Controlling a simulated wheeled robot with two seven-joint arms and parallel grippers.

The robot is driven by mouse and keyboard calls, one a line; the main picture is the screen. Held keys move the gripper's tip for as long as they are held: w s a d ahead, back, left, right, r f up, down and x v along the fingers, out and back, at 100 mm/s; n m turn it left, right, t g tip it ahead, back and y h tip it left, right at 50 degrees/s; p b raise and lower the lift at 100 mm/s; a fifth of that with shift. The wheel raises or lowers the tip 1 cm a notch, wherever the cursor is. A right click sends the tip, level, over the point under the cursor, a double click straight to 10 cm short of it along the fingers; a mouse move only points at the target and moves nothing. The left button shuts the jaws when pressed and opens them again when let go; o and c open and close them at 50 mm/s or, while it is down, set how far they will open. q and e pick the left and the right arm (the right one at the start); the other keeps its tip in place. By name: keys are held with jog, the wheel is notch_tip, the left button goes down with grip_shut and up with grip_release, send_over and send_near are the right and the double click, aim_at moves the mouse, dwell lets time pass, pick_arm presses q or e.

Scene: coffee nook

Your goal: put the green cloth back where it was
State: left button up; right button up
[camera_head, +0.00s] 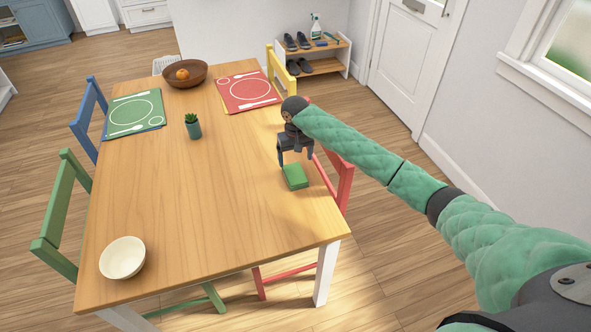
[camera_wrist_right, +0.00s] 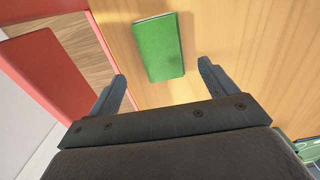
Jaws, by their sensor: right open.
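The green cloth (camera_head: 295,176) lies folded flat on the wooden table (camera_head: 190,215), near its right edge. In the right wrist view the cloth (camera_wrist_right: 158,47) lies beyond the fingertips, between their lines. My right gripper (camera_head: 295,162) is open and empty, just above and behind the cloth in the head view; its open fingers also show in the right wrist view (camera_wrist_right: 162,72). Whether a fingertip touches the cloth I cannot tell. My left gripper is not in view.
A white bowl (camera_head: 122,258) stands at the table's near left. A small potted plant (camera_head: 193,127), a fruit bowl (camera_head: 184,74), a green placemat (camera_head: 120,118) and a red placemat (camera_head: 242,99) are farther back. A red chair (camera_head: 343,181) stands by the right edge. The table's middle is clear.

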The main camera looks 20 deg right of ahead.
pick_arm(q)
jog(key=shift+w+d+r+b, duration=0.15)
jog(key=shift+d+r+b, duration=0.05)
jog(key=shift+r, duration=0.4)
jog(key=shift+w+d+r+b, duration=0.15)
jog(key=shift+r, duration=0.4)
pick_arm(e)
jog(key=shift+r, duration=2)
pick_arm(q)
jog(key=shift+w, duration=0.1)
